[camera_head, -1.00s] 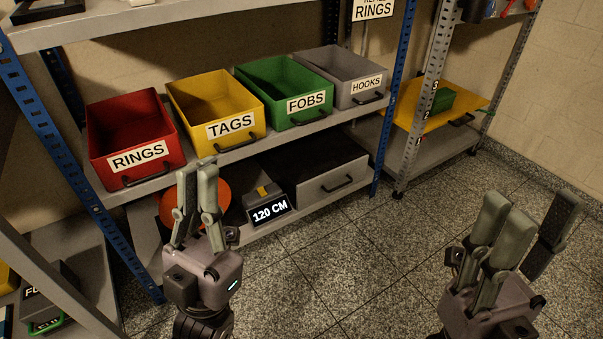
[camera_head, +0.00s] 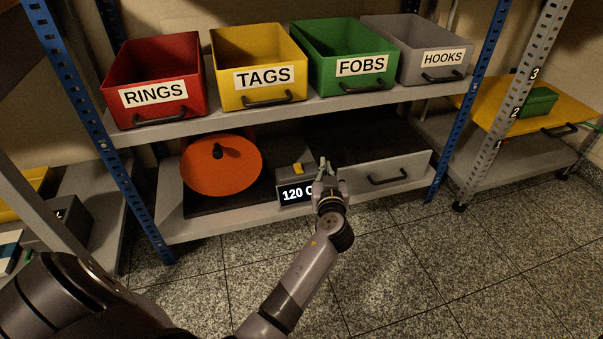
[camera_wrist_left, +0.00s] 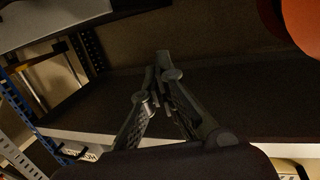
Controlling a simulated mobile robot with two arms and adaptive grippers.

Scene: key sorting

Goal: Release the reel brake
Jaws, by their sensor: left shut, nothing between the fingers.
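My left gripper (camera_head: 325,165) is shut and empty, just right of the box and in front of the display's right end. I cannot tell whether it touches the box. The left wrist view shows the closed fingers (camera_wrist_left: 160,70) and part of the orange reel (camera_wrist_left: 301,20) at top right. My right gripper is out of view.
A grey drawer (camera_head: 411,170) with a black handle is right of my left gripper. Red (camera_head: 135,70), yellow (camera_head: 235,45), green (camera_head: 320,40) and grey (camera_head: 400,40) bins stand on the shelf above. The floor in front is clear.

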